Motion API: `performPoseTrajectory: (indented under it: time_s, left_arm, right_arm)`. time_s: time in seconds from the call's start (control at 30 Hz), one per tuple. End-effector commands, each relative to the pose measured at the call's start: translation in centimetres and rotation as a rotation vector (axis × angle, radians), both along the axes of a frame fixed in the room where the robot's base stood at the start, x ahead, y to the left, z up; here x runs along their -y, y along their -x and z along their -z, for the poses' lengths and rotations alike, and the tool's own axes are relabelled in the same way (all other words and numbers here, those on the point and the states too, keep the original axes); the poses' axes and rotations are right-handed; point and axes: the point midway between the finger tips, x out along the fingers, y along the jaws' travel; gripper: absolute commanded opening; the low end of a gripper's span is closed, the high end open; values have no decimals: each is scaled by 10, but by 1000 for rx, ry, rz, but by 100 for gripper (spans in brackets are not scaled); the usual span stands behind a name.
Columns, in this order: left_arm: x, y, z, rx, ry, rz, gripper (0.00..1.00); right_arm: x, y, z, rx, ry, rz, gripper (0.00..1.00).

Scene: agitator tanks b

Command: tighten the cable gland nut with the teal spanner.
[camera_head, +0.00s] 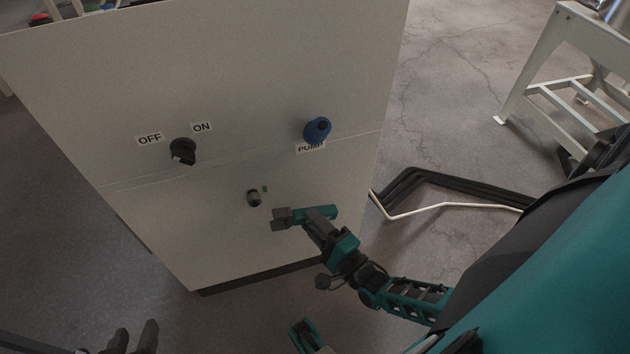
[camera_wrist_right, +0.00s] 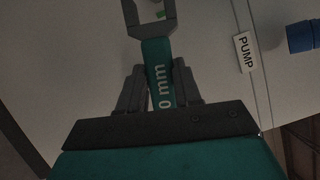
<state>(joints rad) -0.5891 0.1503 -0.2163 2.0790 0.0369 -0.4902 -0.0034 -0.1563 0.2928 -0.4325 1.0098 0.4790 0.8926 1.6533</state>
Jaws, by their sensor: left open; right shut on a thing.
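The cable gland nut (camera_head: 254,198) is a small grey fitting on the lower part of the pale panel, with a small green mark (camera_head: 265,189) beside it. My right gripper (camera_head: 316,215) is shut on the teal spanner (camera_head: 325,212), which also shows in the wrist view (camera_wrist_right: 158,70). The spanner's grey jaw (camera_head: 281,218) points left and appears just right of and below the nut, apart from it. In the wrist view the jaw (camera_wrist_right: 130,12) shows a green spot through its opening; the nut is not visible there. My left gripper (camera_head: 134,340) is open and empty at the bottom left.
The panel (camera_head: 200,90) carries a black OFF/ON switch (camera_head: 183,151) and a blue knob (camera_head: 317,129) above a PUMP label. Black and white cables or pipes (camera_head: 440,190) lie on the floor to the right. A white metal stand (camera_head: 545,60) is at the upper right.

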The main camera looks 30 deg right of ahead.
Motion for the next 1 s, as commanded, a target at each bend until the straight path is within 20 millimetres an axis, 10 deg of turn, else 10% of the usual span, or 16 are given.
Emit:
performPoseTrajectory:
  time_s: [0.23,1.0]
  left_arm:
    - [-2,1,-30,0,-2,-3,43]
    - [-2,1,-38,2,-3,-3,43]
  right_arm:
    - [6,-4,-27,-25,138,5,0]
    - [-8,-10,-43,-20,157,-22,0]
